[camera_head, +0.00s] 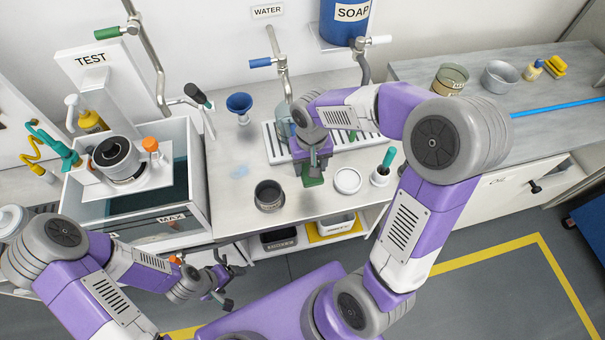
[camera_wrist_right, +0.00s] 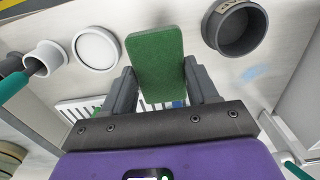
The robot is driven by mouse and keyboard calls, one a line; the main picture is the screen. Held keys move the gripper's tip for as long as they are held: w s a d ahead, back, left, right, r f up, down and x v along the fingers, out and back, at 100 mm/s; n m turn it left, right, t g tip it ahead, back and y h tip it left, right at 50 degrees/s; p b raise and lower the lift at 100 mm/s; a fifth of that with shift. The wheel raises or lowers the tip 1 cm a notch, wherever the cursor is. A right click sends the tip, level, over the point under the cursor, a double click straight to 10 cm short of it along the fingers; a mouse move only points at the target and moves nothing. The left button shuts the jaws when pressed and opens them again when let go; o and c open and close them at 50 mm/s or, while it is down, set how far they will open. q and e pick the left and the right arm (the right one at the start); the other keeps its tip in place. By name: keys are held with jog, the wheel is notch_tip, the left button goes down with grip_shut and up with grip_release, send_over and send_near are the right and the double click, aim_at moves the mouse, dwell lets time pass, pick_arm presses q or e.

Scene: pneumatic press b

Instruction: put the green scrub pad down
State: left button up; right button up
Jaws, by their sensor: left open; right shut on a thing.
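The green scrub pad (camera_head: 313,182) is held in my right gripper (camera_head: 313,172) above the white counter, between the dark grey pot and the white round lid. In the right wrist view the green pad (camera_wrist_right: 155,62) sits between the two dark fingers of the right gripper (camera_wrist_right: 152,85), which are shut on it. Whether the pad touches the counter is hard to tell. My left gripper (camera_head: 228,285) is open and empty, low in front of the counter and below the test tank.
A dark grey pot (camera_head: 269,196) and a white lid (camera_head: 347,181) stand close on either side. A cup with a green-handled brush (camera_head: 383,172) is to the right, a drying rack (camera_head: 275,150) behind. A blue funnel (camera_head: 239,104) stands back left. Bare counter lies around the pot.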

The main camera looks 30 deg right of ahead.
aim_at(310, 191)
jog(key=f, duration=0.2)
jog(key=f+b, duration=0.1)
jog(key=f, duration=0.1)
jog(key=shift+s, duration=0.35)
jog(key=shift+f+b, duration=0.9)
jog(key=shift+f, duration=1.65)
jog(key=shift+f, duration=0.1)
jog(key=o, duration=1.1)
jog(key=shift+w, duration=0.1)
notch_tip(310, 191, up, 12)
jog(key=p, duration=0.4)
